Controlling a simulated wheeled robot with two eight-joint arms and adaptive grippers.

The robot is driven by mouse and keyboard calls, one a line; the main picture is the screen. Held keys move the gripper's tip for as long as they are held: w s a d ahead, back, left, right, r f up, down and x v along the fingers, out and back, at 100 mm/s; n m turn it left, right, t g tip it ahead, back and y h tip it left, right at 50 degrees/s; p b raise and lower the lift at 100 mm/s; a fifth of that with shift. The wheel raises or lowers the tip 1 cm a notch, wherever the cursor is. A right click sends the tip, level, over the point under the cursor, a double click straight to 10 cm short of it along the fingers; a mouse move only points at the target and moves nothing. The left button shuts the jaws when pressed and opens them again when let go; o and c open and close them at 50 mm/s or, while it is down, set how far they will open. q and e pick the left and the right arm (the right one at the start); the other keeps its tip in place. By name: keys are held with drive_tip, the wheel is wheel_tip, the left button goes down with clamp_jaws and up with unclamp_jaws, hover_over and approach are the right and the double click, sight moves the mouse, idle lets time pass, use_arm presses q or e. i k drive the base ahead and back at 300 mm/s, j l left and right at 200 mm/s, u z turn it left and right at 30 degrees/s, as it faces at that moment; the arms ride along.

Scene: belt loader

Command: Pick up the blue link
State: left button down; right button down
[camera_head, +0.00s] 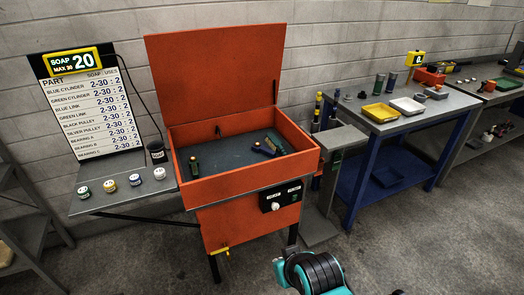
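A dark blue link-like part (263,149) with a yellowish end lies in the open orange parts washer (222,188), at the right of its grey basin. It lies against or very near a dark green part (275,144); I cannot tell whether they touch. Another dark green part (193,166) lies at the basin's left front. Neither of my grippers is in view. Only a teal and black section of my own arm shows at the bottom edge.
The washer's lid is raised. A side shelf with several small jars (109,186) and a soap sign (91,100) stand left. A grey pedestal (337,139) stands right of the washer. A blue-framed table (446,101) holds trays and parts. The floor in front is mostly clear.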

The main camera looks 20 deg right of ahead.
sight(264, 151)
drive_tip(key=i+l+z, duration=0.15)
drive_tip(key=i+l, duration=0.25)
drive_tip(key=i+l+z, duration=0.15)
drive_tip(key=i+l, duration=0.2)
drive_tip(key=i+l+z, duration=0.1)
drive_tip(key=i+l, duration=0.15)
drive_tip(key=i, duration=0.2)
drive_tip(key=i+l+z, duration=0.15)
drive_tip(key=i+l, duration=0.15)
drive_tip(key=i, duration=0.15)
drive_tip(key=i+l+z, duration=0.15)
drive_tip(key=i, duration=0.3)
